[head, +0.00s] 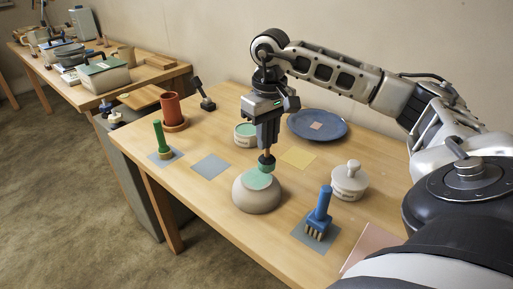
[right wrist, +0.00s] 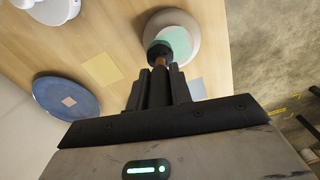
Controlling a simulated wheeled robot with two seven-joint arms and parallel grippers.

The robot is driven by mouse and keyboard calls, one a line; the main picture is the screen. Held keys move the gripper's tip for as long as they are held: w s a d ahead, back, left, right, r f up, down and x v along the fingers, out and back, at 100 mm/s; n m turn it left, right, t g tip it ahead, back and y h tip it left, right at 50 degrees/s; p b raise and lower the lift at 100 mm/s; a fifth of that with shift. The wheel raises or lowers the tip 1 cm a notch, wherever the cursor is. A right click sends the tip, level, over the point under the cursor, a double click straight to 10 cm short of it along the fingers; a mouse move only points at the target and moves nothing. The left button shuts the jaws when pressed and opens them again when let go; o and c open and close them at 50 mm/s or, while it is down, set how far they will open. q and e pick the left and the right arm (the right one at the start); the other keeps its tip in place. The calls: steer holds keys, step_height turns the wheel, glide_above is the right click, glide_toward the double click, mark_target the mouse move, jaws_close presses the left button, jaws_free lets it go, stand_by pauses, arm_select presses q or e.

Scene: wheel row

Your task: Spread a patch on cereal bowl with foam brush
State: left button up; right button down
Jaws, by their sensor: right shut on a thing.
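The cereal bowl (head: 257,202) is pale grey and sits upside down on the wooden table, with a teal patch (head: 256,180) on its top. My right gripper (head: 267,145) is above the bowl, shut on the foam brush (head: 266,160), which has a brown handle and a dark teal head. The brush head is down at the patch; whether it presses on it I cannot tell. The right wrist view also shows the bowl (right wrist: 190,30), the patch (right wrist: 173,38) and the brush (right wrist: 171,62) between the fingers. My left gripper is out of view.
Around the bowl are a pot with teal contents (head: 245,140), a blue plate (head: 337,128), a lidded white pot (head: 349,184), a blue brush (head: 320,208), a green brush (head: 160,138) and a red cup (head: 171,110). Flat coloured squares lie between. A cluttered second table (head: 150,80) stands at left.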

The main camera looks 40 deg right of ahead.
steer(key=shift+r, duration=0.15)
stand_by(0.4)
step_height(320, 180, up, 5)
steer(key=p, duration=0.4)
stand_by(0.5)
